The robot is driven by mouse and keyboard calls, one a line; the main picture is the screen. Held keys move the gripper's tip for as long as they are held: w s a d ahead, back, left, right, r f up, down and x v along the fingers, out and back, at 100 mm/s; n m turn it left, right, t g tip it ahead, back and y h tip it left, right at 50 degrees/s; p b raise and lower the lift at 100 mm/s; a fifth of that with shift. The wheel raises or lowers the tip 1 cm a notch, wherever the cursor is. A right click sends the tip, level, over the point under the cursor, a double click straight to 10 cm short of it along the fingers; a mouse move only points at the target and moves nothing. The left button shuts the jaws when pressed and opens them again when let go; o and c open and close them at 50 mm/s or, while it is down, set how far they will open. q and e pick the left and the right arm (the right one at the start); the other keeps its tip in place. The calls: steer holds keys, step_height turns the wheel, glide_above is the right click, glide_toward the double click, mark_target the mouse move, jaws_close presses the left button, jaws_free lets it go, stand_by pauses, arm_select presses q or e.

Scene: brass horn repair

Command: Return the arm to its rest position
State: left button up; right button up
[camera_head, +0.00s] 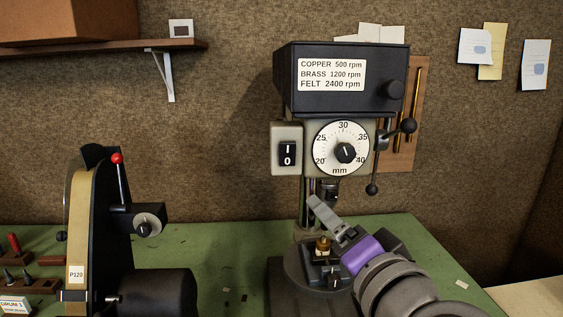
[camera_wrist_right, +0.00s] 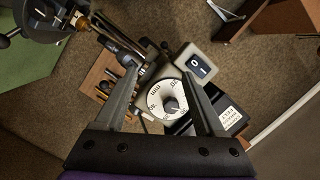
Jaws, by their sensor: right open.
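My right arm comes in from the lower right in the head view, with a purple band behind the gripper. My right gripper (camera_head: 320,207) is raised in front of the drill press column, above and close to the vise (camera_head: 327,271). In the right wrist view the right gripper (camera_wrist_right: 161,72) has its two fingers spread wide, with nothing between them. The drill press dial (camera_wrist_right: 167,98) shows beyond the fingers there. A small brass piece (camera_head: 323,245) stands upright at the vise, below the gripper. My left gripper is in neither view.
The drill press (camera_head: 340,75), with its switch box (camera_head: 287,148) and lever handles, stands close behind the right gripper. A belt sander (camera_head: 90,220) stands at the left. The green bench (camera_head: 225,250) between them is mostly clear. A shelf (camera_head: 100,50) hangs at the upper left.

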step_height(320, 180, down, 14)
steer(key=a+n+g+y, duration=0.1)
steer(key=a+n+g, duration=0.15)
steer(key=n, duration=0.25)
steer(key=s+d+f+n+g+h, duration=0.1)
steer(key=s+d+f+g, duration=0.1)
steer(key=f, duration=0.8)
steer(key=s+d+f+n+g+h, duration=0.1)
steer(key=s+d+f, duration=0.4)
steer(key=f, duration=0.5)
steer(key=s+d+f+n+g+h, duration=0.1)
steer(key=s+d+f+g, duration=0.3)
steer(key=f, duration=0.6)
steer(key=shift+s+d+f+n+g+h, duration=0.2)
steer(key=shift+s+n+g+h, duration=0.25)
steer(key=shift+g+h, duration=0.3)
